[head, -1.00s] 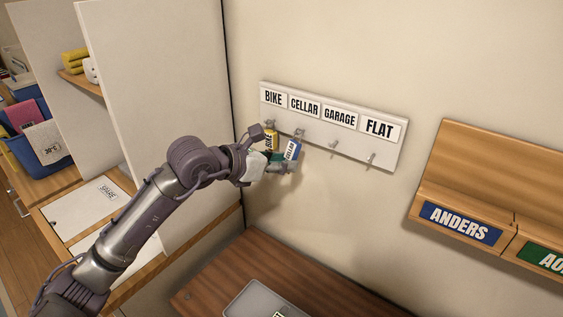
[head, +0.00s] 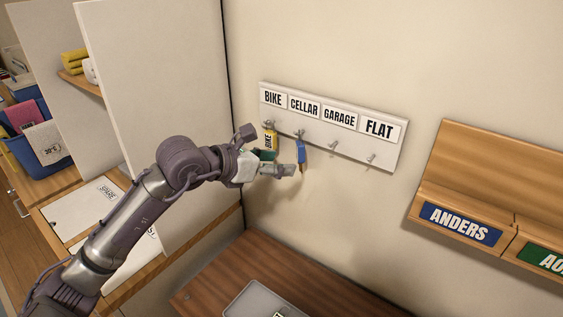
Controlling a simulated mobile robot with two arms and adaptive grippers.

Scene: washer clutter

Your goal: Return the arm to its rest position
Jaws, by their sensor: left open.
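My left arm reaches in from the lower left of the head view. Its gripper (head: 280,171) is open and empty, in front of the wall just below the key board (head: 352,148). The hooks under GARAGE and FLAT are empty. My right gripper is out of view.
A wooden table (head: 225,262) with a grey tray (head: 245,299) lies below. A wooden wall rack (head: 480,180) with an ANDERS label is at right. A white upright panel (head: 150,80) and a blue bin (head: 30,155) are at left.

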